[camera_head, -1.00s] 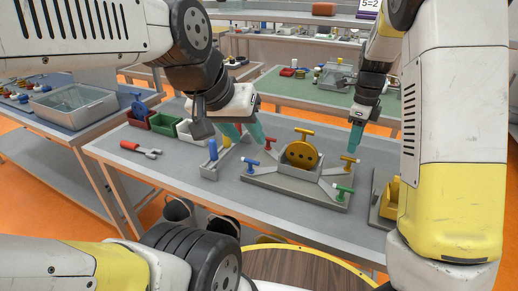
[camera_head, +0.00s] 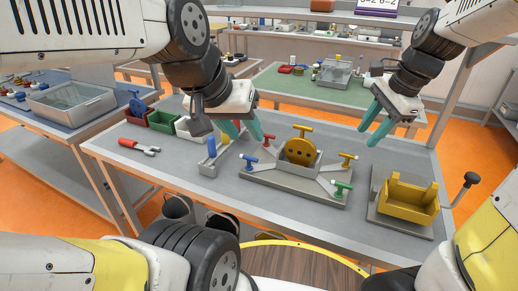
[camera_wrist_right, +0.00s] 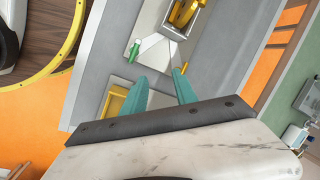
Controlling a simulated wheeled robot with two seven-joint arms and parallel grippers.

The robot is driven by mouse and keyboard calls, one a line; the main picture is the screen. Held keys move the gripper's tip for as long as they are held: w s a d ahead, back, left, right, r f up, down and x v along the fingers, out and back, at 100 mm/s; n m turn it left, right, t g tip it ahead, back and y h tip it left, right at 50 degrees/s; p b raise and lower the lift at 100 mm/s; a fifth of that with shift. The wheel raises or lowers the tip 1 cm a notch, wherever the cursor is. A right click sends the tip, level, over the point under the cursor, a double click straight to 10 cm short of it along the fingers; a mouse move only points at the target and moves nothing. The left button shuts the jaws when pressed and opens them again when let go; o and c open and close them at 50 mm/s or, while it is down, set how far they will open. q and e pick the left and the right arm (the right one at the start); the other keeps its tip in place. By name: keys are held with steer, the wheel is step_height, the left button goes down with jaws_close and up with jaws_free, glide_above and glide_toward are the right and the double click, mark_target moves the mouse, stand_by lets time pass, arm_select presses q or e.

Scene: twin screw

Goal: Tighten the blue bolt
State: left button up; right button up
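The small blue bolt (camera_head: 250,161) is on the left arm of a grey fixture (camera_head: 290,188), in the head view. My left gripper (camera_head: 249,139) is open and empty just above and behind the blue bolt, its teal fingers pointing down. A yellow wheel with a T-handle (camera_head: 300,150) stands in the middle of the fixture. A green bolt (camera_head: 342,188), a yellow bolt (camera_head: 347,158) and a red bolt (camera_head: 269,142) are on other arms. My right gripper (camera_head: 366,136) is open and empty, raised behind and right of the fixture. Its fingers also show in the right wrist view (camera_wrist_right: 166,72).
A blue-handled piece (camera_head: 212,147) stands in a narrow grey tray left of the fixture. Red, green and white bins (camera_head: 161,121) are behind it, and a red-handled tool (camera_head: 139,147) lies left. A yellow box (camera_head: 408,202) on a grey base is at the right.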

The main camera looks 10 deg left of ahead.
steer(key=s+r+n+t, duration=0.2)
steer(key=s+r+n, duration=0.3)
steer(key=s+n, duration=0.4)
steer(key=n+g+h, duration=0.3)
steer(key=n+g, duration=0.1)
steer(key=n, duration=1.3)
glide_above(249, 158)
steer(key=f, duration=1.3)
steer(key=shift+w+f, duration=0.25)
steer(key=shift+f, duration=0.05)
steer(key=shift+a+f, duration=0.1)
steer(key=shift+f, duration=3.85)
